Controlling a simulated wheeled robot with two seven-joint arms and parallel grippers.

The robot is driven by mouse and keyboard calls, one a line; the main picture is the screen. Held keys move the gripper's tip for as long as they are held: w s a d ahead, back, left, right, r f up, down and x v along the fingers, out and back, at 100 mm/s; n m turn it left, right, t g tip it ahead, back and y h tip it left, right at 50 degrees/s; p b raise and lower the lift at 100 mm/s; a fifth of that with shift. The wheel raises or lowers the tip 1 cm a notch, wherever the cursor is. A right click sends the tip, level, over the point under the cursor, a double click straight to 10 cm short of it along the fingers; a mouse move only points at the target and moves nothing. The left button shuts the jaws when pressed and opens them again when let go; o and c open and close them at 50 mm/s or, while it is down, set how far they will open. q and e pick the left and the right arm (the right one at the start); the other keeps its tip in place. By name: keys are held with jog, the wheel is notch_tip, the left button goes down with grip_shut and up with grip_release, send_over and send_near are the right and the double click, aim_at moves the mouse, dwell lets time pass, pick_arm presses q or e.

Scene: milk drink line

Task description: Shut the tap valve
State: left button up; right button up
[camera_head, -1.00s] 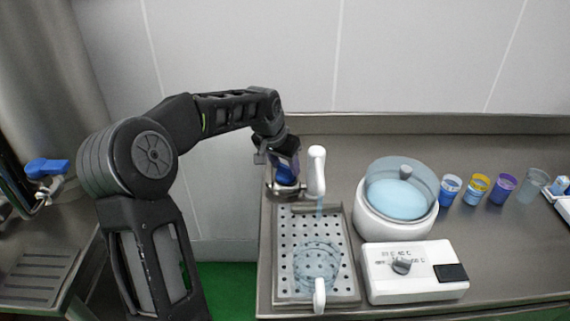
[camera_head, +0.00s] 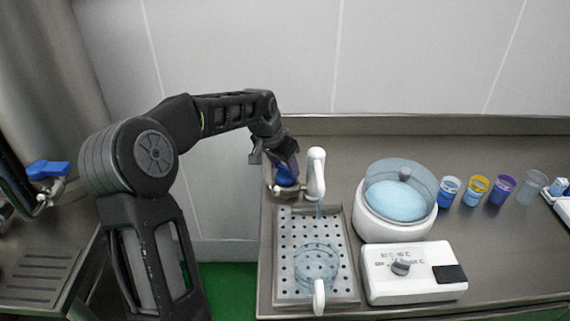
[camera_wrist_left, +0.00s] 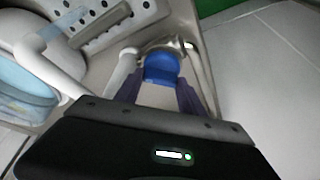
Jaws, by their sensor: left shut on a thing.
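The tap (camera_head: 316,172) is a white spout standing at the back of a perforated drip tray (camera_head: 283,247). A bluish stream runs down from its spout toward a clear jug (camera_head: 318,264) on the tray. The tap's valve handle is blue (camera_head: 285,178) and sits just left of the spout. My left gripper (camera_head: 284,172) reaches down over the valve. In the left wrist view its two purple-grey fingers stand on either side of the blue valve handle (camera_wrist_left: 163,69), shut on it. The fingers partly hide the handle in the head view. My right gripper is not in view.
A white round pot (camera_head: 392,226) with a clear lid stands right of the tray, behind a white control box (camera_head: 415,273) with a knob. Several cups stand farther right. Another blue-handled tap (camera_head: 47,169) is at the far left.

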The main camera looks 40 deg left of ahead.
pick_arm(q)
jog(key=m+h+p, duration=0.1)
jog(key=m, duration=0.2)
jog(key=shift+a+m+p, duration=0.15)
jog(key=shift+m+p, duration=0.2)
jog(key=shift+m, duration=0.05)
jog(key=m+h, duration=0.1)
jog(key=m, duration=0.2)
jog(key=m+g+h+p, duration=0.1)
jog(key=m, duration=0.2)
jog(key=shift+w+a+g, duration=0.1)
jog(key=shift+w+g, duration=0.05)
jog(key=shift+g, duration=0.15)
jog(key=shift+m, duration=0.3)
jog(key=o, duration=1.4)
jog(key=shift+c, duration=0.2)
jog(key=v, duration=0.7)
jog(key=shift+a+r+b, duration=0.25)
jog(key=shift+r+b, duration=0.1)
jog(key=shift+b, duration=0.1)
